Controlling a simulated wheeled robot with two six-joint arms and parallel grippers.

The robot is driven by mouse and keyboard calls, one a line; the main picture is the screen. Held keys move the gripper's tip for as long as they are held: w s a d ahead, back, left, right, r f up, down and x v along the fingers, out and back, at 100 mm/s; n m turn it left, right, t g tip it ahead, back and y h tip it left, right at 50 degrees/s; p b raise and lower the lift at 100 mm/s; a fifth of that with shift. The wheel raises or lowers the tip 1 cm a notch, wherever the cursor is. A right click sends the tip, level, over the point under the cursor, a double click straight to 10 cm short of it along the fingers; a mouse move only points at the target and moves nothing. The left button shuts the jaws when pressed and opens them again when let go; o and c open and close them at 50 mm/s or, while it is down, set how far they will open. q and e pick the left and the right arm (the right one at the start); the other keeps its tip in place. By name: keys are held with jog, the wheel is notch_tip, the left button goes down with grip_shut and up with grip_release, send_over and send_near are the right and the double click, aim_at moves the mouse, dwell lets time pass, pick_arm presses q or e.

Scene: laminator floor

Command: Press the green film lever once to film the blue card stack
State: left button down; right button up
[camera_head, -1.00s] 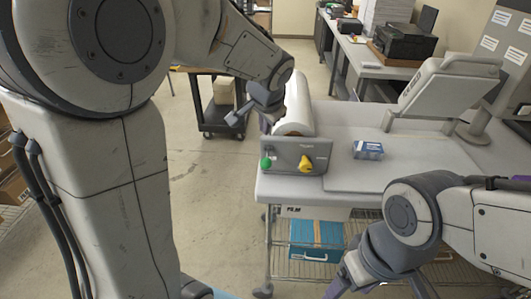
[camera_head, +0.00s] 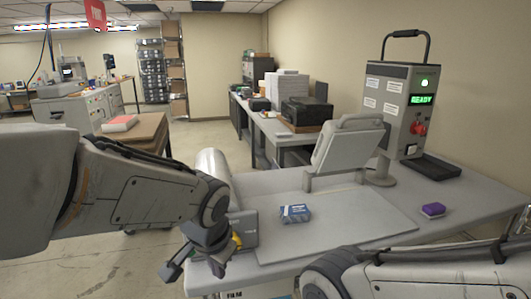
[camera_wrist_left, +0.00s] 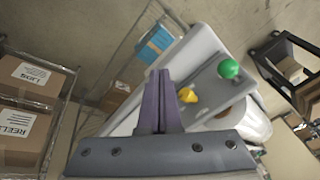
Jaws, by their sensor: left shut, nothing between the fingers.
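The green film lever's round knob (camera_wrist_left: 229,69) shows in the left wrist view on a grey panel (camera_wrist_left: 212,88), beside a yellow lever (camera_wrist_left: 188,95). In the head view my left arm hides the green knob; part of the yellow lever (camera_head: 238,238) and the panel (camera_head: 250,227) show. My left gripper (camera_head: 195,272) is shut and empty, in front of the panel in the head view. Its purple fingers (camera_wrist_left: 157,100) are together and apart from the green knob in the wrist view. The blue card stack (camera_head: 295,213) lies on the grey table (camera_head: 350,232). My right gripper is out of view.
A white film roll (camera_head: 214,164) sits behind the panel. A purple stack (camera_head: 433,209) lies at the table's right. A control tower (camera_head: 393,115) with a lit READY display (camera_head: 421,99) and a tilted grey machine head (camera_head: 347,145) stand at the back.

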pick_arm(q)
jog(key=s+d+f+g+b, duration=0.1)
jog(key=s+d+f+b, duration=0.1)
jog(key=s, duration=0.7)
jog(key=s+d+f+m+g+h+b, duration=0.1)
jog(key=s+d+f+g+b, duration=0.1)
jog(key=s+d+f, duration=0.2)
jog(key=s+f, duration=0.3)
jog(key=s, duration=0.2)
jog(key=shift+s+f+g+h, duration=0.15)
jog(key=shift+f+g+h, duration=0.05)
jog(key=shift+g+h, duration=0.1)
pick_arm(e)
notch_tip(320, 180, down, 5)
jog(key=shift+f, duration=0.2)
